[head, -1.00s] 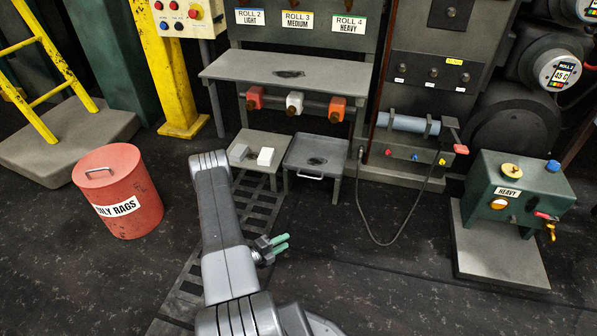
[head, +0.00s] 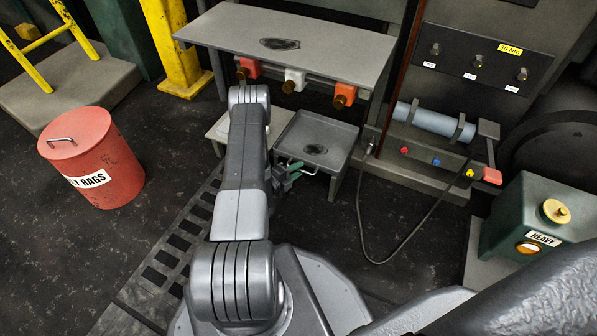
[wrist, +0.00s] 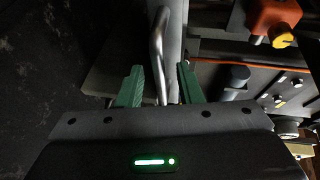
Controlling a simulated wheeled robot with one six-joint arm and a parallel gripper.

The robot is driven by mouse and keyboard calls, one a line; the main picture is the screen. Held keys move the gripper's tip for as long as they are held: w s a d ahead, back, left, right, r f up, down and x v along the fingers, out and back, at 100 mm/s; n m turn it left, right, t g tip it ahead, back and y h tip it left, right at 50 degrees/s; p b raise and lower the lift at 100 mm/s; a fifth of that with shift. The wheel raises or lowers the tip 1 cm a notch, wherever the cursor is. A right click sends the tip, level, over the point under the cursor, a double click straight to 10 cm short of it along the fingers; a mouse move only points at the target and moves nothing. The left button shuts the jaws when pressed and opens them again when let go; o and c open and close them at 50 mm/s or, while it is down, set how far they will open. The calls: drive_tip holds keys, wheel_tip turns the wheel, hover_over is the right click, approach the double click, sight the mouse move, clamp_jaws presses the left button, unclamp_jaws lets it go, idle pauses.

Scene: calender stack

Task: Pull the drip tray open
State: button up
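The drip tray (head: 322,133) is a grey, shallow tray with a dark stain, on a low stand below the shelf in the head view. Its pale bar handle (head: 309,172) is on the near side. In the wrist view the handle (wrist: 156,45) runs down between the two green fingers of my gripper (wrist: 160,76). A gap shows on each side of the bar, so the fingers are open around it. In the head view my gripper (head: 292,171) is at the left part of the handle, partly hidden by my arm.
A second low stand (head: 217,128) is left of the tray, mostly behind my arm. A hanging cable (head: 362,210) loops to the floor on the right. A red rag bin (head: 95,160) stands at left. A grated floor strip (head: 170,255) runs beside my arm.

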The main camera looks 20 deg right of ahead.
drive_tip(key=shift+w+d+f, duration=0.1)
drive_tip(key=shift+w+d, duration=0.05)
drive_tip(key=shift+d, duration=0.4)
